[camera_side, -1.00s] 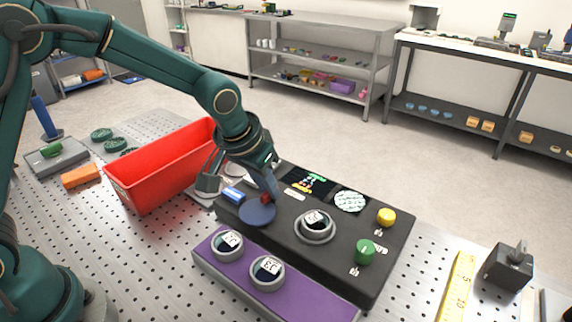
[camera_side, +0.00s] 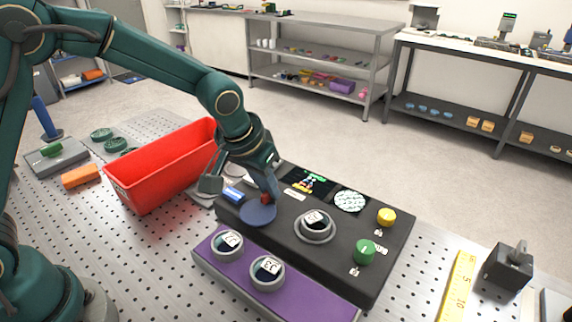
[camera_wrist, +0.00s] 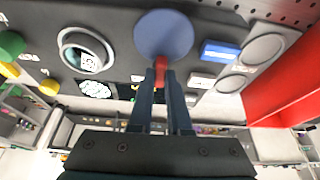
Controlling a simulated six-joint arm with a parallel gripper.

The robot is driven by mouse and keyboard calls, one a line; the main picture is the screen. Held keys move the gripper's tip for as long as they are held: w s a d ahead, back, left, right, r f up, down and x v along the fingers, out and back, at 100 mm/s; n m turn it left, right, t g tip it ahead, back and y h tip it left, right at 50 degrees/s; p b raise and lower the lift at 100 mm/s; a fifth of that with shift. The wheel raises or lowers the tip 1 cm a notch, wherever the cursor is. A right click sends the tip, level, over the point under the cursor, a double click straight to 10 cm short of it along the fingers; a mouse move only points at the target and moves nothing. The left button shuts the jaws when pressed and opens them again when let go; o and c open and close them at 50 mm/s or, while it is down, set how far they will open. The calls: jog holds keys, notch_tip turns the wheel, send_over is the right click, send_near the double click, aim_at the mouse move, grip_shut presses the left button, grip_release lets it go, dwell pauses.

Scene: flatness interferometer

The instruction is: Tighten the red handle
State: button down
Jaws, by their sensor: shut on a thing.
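The red handle (camera_wrist: 161,64) sits at the edge of a round blue disc (camera_wrist: 164,34) on the black instrument box. My gripper (camera_wrist: 162,74) is shut on the red handle, with its two fingers on either side of it in the wrist view. In the side view my gripper (camera_side: 268,194) comes down from the upper left onto the handle, which is mostly hidden by the fingers. The blue disc (camera_side: 258,214) lies flat on the box's left part. The black box (camera_side: 340,262) also carries a ringed socket holding a labelled piece (camera_side: 315,220).
A purple rack (camera_side: 310,297) with two labelled round pieces stands in front of the box. A red bin (camera_side: 150,180) is close on the left. Green (camera_side: 364,252) and yellow (camera_side: 386,216) knobs rise at the right. A blue block (camera_side: 233,194) lies beside the gripper.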

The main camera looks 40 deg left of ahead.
jog(key=n+y, duration=0.1)
jog(key=n, duration=0.3)
jog(key=shift+d+y, duration=0.15)
jog(key=shift+y, duration=0.25)
jog(key=n+g+y, duration=0.1)
jog(key=n, duration=0.4)
jog(key=shift+w+d, duration=0.1)
jog(key=shift+w, duration=0.05)
jog(key=n+g+y, duration=0.1)
jog(key=n+g, duration=0.1)
jog(key=n, duration=0.2)
jog(key=shift+w, duration=0.1)
jog(key=shift+n+g, duration=0.7)
jog(key=shift+n, duration=1.2)
jog(key=c, duration=0.9)
grip_release()
jog(key=shift+o, duration=0.2)
